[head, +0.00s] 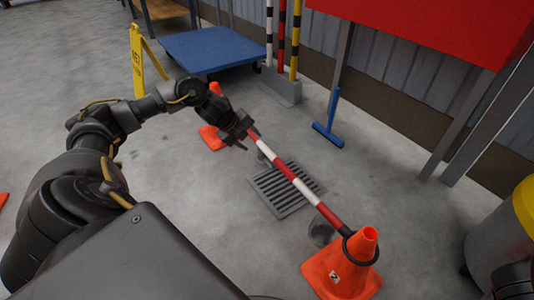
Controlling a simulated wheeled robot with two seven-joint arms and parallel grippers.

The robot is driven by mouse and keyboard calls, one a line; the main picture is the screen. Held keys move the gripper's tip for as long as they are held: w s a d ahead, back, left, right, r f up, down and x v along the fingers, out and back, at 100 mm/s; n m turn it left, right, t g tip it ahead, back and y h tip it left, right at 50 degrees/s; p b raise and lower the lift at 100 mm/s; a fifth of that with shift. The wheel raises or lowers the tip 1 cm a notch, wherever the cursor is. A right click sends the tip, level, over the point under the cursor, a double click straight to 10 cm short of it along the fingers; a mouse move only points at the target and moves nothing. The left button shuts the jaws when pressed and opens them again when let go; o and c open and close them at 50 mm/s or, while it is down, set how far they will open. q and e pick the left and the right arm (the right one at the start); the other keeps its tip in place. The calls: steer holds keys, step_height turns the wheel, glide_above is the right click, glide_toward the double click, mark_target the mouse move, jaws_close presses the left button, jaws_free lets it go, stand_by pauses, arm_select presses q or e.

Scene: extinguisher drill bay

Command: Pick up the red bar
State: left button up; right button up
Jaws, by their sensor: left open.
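A red and white striped bar (292,178) slants from near the far orange cone (211,136) down to the near orange cone (348,265), where a dark ring sits around the cone's upper part. A separate upright red pole (281,38) with dark bands stands in a grey stand at the back. My left gripper (241,131) is open at the upper, far end of the striped bar. It covers that end, and I cannot tell whether the bar lies between its fingers. My right gripper cannot be made out.
A floor grate (284,188) lies under the bar. A blue flat cart (208,49) and yellow floor sign (138,62) stand behind. A blue T-shaped tool (328,130) leans by the red board (430,25). A yellow-topped drum (505,232) is at right.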

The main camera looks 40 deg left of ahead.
mark_target(265, 150)
arm_select(q)
steer(key=b+x, duration=0.6)
steer(key=x, duration=0.3)
steer(key=shift+w+d+b, duration=0.15)
steer(key=shift+b, duration=0.15)
steer(key=shift+w+f, duration=0.2)
steer(key=shift+f, duration=0.05)
steer(key=shift+w+b, duration=0.15)
steer(key=shift+b, duration=0.15)
jaws_close()
